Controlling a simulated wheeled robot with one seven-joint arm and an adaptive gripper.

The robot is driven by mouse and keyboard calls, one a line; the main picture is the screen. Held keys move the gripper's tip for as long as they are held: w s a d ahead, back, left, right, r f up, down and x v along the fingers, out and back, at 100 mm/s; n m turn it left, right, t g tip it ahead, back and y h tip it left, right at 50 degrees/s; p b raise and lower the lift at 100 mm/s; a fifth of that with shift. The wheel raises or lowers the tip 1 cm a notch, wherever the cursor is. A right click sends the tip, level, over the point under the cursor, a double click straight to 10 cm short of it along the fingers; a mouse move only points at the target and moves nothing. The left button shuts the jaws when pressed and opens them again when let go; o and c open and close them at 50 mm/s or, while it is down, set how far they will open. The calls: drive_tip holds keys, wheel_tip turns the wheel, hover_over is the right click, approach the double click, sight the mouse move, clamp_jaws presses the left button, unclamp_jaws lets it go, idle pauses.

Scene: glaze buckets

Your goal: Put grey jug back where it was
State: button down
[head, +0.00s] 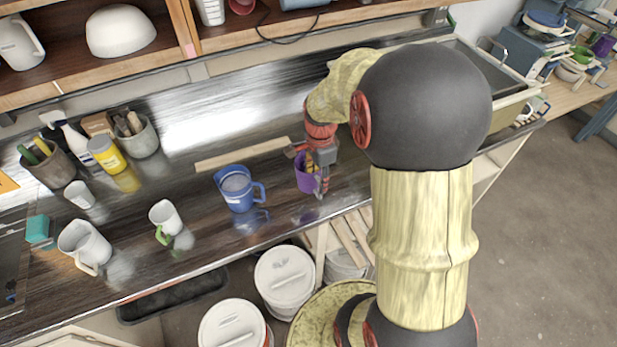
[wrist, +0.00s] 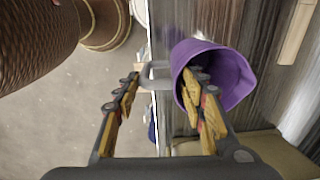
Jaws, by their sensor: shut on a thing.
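My gripper (head: 318,178) is shut on a purple jug (head: 305,182) near the counter's front edge. In the wrist view, the purple jug (wrist: 232,72) has a pale grey handle (wrist: 155,76) between the fingers of my gripper (wrist: 160,95). One finger overlaps the jug's mouth and the other is on the handle's outer side. I cannot tell whether the jug's base touches the counter. A large light grey jug (head: 86,243) stands at the left front. A smaller light grey jug (head: 166,216) with a green handle stands right of it.
A blue jug (head: 237,187) stands just left of the purple one. A wooden strip (head: 242,155) lies behind it. Tool pots, bottles and a yellow jar (head: 106,154) crowd the back left. White lidded buckets (head: 284,280) stand below the counter (head: 205,210).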

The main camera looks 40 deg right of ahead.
drive_tip(key=w, duration=0.1)
drive_tip(key=w+d+f, duration=0.1)
drive_tip(key=w, duration=0.1)
drive_tip(key=w+d+f, duration=0.1)
drive_tip(key=w, duration=0.1)
drive_tip(key=shift+d+f, duration=0.25)
drive_tip(key=w+d+f, duration=0.2)
drive_tip(key=w+f, duration=0.2)
drive_tip(key=f, duration=0.4)
drive_tip(key=shift+f, duration=0.35)
drive_tip(key=c, duration=1.2)
unclamp_jaws()
drive_tip(key=shift+f, duration=0.15)
drive_tip(key=shift+o, duration=0.6)
